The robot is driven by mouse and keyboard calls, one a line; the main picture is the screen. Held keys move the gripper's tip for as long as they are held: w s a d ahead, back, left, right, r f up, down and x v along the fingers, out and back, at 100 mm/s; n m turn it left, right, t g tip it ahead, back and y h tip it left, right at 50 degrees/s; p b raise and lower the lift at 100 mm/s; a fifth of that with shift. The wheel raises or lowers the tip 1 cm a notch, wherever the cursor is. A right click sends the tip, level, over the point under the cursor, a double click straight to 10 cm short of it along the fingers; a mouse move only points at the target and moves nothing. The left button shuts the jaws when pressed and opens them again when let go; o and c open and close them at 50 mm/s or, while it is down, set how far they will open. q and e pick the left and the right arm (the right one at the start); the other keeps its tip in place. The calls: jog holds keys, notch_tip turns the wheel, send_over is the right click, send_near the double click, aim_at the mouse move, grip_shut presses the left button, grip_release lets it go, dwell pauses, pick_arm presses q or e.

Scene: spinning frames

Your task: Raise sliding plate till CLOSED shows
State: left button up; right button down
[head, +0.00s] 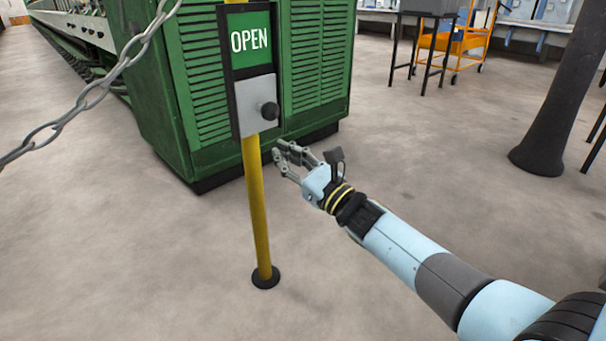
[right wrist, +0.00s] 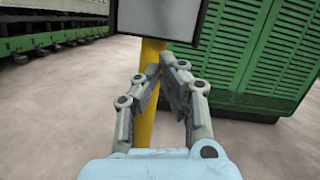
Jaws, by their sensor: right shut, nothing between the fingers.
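The sign (head: 250,40) on the yellow post shows OPEN in white on green inside a dark frame. The grey sliding plate (head: 255,105) covers the lower part of the frame, and a dark round knob (head: 270,111) sticks out of it. My right gripper (head: 277,154) is shut and empty, a little below the plate and to the right of the post. In the right wrist view the fingertips (right wrist: 161,66) are in front of the post, below the lower edge of the plate (right wrist: 160,15). The knob is not visible there. My left gripper is not in view.
The yellow post (head: 256,205) stands on a dark round foot (head: 266,277). A green machine (head: 185,90) is close behind it. A chain (head: 95,95) hangs at upper left. A dark column (head: 553,95) and an orange trolley (head: 455,42) are at right. The floor in front is clear.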

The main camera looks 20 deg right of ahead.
jog(key=r, duration=0.1)
jog(key=r+p, duration=0.1)
jog(key=r, duration=0.1)
jog(key=shift+a+r, duration=0.3)
jog(key=shift+a, duration=0.1)
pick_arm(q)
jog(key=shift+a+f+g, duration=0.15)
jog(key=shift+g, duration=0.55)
pick_arm(e)
jog(key=shift+r, duration=0.25)
jog(key=shift+r, duration=0.25)
notch_tip(320, 180, up, 12)
jog(key=p, duration=0.8)
send_over(261, 121)
jog(key=s+d, duration=0.2)
jog(key=s, duration=0.3)
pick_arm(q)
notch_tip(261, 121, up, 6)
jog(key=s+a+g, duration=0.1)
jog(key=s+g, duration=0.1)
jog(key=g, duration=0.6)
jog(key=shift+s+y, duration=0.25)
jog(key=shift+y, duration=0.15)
pick_arm(e)
jog(key=shift+w, duration=0.1)
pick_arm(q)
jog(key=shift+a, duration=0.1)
